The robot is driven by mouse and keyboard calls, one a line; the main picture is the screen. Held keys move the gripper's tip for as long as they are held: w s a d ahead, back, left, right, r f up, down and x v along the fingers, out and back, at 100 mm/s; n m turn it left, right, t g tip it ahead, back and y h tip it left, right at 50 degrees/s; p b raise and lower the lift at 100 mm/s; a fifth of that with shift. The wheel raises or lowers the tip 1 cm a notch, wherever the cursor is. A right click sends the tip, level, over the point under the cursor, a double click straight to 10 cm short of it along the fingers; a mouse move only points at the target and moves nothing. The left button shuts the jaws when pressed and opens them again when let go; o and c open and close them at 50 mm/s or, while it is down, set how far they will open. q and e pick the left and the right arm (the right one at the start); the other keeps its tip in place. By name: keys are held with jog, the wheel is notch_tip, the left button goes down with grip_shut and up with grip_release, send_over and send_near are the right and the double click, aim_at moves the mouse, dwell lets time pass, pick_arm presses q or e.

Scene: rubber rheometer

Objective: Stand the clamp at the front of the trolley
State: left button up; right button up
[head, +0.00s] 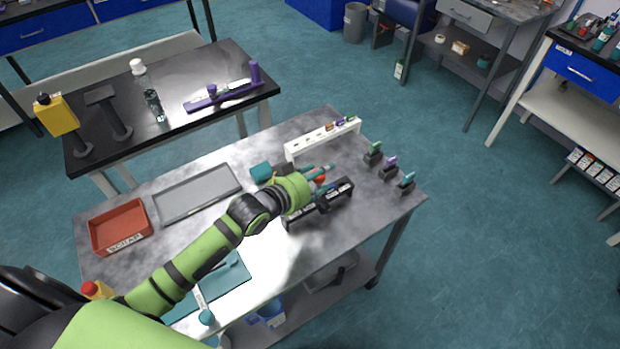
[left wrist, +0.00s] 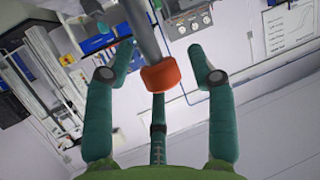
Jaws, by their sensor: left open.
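My left gripper (head: 322,178) is over the right half of the metal trolley (head: 375,205), with its teal fingers spread. In the left wrist view the open gripper (left wrist: 161,75) has an orange block (left wrist: 161,76) on a dark grey bar between its fingers, with gaps on both sides. The orange piece also shows by the fingers in the head view (head: 319,181). I cannot tell for sure whether it is the clamp. Its lower part is hidden. My right gripper is out of view.
Small green (head: 374,151), purple (head: 390,165) and teal (head: 407,182) topped pieces line the right end. A grey tray (head: 198,193) and red scrap bin (head: 120,227) sit left.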

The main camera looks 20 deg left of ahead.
pick_arm(q)
jog(key=b+v, duration=0.1)
jog(key=v, duration=1)
jog(key=shift+s+a, duration=0.15)
jog(key=shift+s, duration=0.2)
jog(key=shift+r, duration=0.15)
